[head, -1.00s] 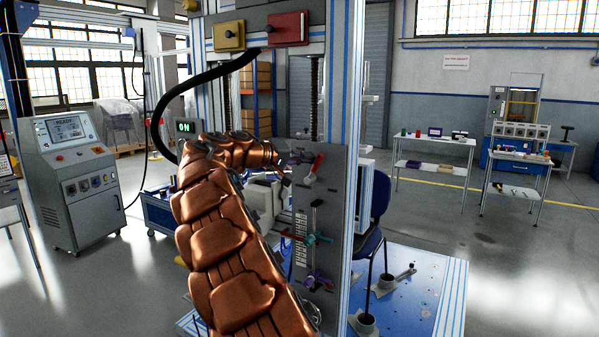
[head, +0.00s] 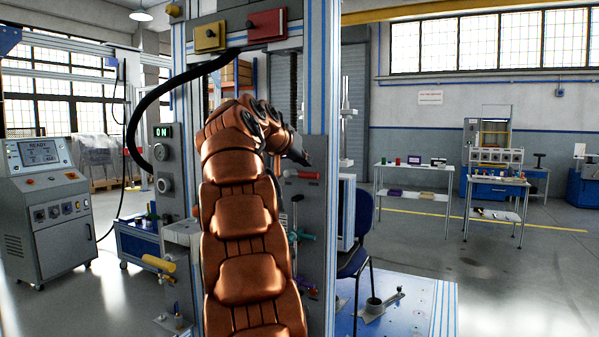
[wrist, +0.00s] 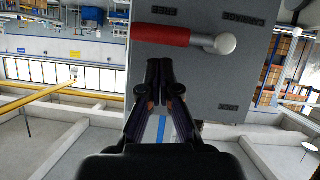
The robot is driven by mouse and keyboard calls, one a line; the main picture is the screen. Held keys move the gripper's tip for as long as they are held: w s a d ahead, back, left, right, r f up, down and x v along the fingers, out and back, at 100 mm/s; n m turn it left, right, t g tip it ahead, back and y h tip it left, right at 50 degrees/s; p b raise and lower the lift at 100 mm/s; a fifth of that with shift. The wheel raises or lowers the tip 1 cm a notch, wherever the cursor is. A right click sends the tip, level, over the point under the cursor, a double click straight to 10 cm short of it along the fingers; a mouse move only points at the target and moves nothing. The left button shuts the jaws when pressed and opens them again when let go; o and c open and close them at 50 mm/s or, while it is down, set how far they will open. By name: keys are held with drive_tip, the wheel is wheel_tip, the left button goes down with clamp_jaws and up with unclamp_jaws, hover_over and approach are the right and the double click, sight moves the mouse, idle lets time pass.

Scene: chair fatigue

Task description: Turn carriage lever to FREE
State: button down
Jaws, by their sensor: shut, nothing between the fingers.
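The carriage lever has a red grip (wrist: 162,34) and a pale round pivot (wrist: 226,43) on a grey panel (wrist: 270,75) in the wrist view. The lever lies level, its grip alongside the upside-down FREE label; another label sits lower on the panel. In the head view the red grip (head: 309,175) points right from its pivot. My gripper (wrist: 165,62) is shut and empty, its fingertips just below the grip in the wrist view; I cannot tell whether they touch. In the head view my gripper (head: 304,158) is just above the grip.
A teal handle (head: 304,236) and a purple knob (head: 308,289) sit lower on the same panel, partly behind my arm. A blue chair (head: 358,235) stands right of the frame post. A yellow block (head: 209,37) and red block (head: 267,25) are overhead.

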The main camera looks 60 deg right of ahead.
drive_tip(key=shift+s+f+m+t+b, duration=0.35)
drive_tip(key=shift+f+m+t+b, duration=0.25)
drive_tip(key=shift+b, duration=0.7)
drive_tip(key=shift+f, duration=0.1)
wheel_tip(320, 180, up, 2)
drive_tip(key=shift+d+r+p, duration=0.1)
drive_tip(key=shift+d+p, duration=0.05)
drive_tip(key=shift+p, duration=0.75)
drive_tip(key=r+p, duration=0.2)
drive_tip(key=shift+d+r+p, duration=0.25)
drive_tip(key=shift+r+p, duration=0.05)
drive_tip(key=shift+p, duration=0.1)
drive_tip(key=v, duration=0.9)
drive_tip(key=shift+a+b, duration=0.35)
drive_tip(key=shift+a, duration=0.15)
drive_tip(key=shift+f, duration=0.1)
